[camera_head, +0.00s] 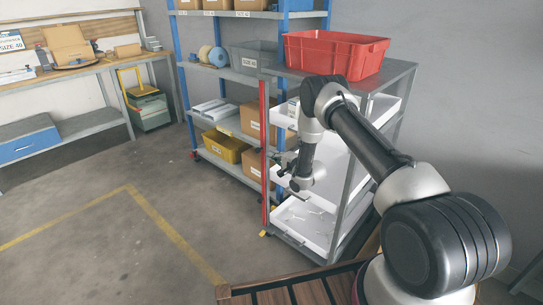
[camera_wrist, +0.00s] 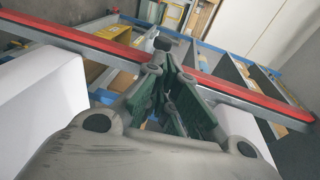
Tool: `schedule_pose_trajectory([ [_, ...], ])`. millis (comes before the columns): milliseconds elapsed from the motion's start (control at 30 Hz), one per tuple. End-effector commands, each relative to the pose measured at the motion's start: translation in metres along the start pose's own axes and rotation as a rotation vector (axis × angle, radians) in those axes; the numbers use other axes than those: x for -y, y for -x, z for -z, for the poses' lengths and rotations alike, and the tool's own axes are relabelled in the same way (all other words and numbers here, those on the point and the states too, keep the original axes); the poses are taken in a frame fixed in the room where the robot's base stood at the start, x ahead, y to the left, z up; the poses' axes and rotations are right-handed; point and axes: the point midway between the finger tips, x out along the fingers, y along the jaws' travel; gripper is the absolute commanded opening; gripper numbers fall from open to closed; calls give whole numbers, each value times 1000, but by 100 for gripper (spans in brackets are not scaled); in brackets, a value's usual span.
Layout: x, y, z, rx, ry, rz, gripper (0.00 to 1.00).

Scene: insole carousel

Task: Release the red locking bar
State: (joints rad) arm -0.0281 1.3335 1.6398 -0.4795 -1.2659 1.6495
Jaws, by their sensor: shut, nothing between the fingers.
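The red locking bar (camera_head: 264,140) stands upright along the front left post of the grey rack in the head view. In the wrist view the red bar (camera_wrist: 85,42) crosses the picture on a slant from upper left to lower right. My gripper (camera_head: 283,165) is beside the bar at about mid height of the rack. In the wrist view my gripper (camera_wrist: 172,72) has its fingers shut and empty, their tips overlapping the bar's middle in the picture. The fingers hide that part, so I cannot tell whether they touch it. A small black knob (camera_wrist: 162,43) shows just beyond the tips.
The rack holds white trays (camera_head: 295,228), close around my arm, and a red crate (camera_head: 335,53) on top. Behind it stands a blue-post shelf (camera_head: 183,85) with boxes and a yellow bin (camera_head: 225,146). The floor (camera_head: 85,215) at left is clear.

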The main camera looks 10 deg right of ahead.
Motion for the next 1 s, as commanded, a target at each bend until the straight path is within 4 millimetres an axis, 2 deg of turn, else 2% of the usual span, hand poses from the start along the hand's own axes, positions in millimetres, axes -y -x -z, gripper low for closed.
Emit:
schedule_pose_trajectory([
  [400, 0, 62, 1, -1, -1, -2, 0],
  [500, 0, 71, 1, 0, -1, -1, 0],
  [1000, 0, 77, 0, 0, 24, -1, 0],
])
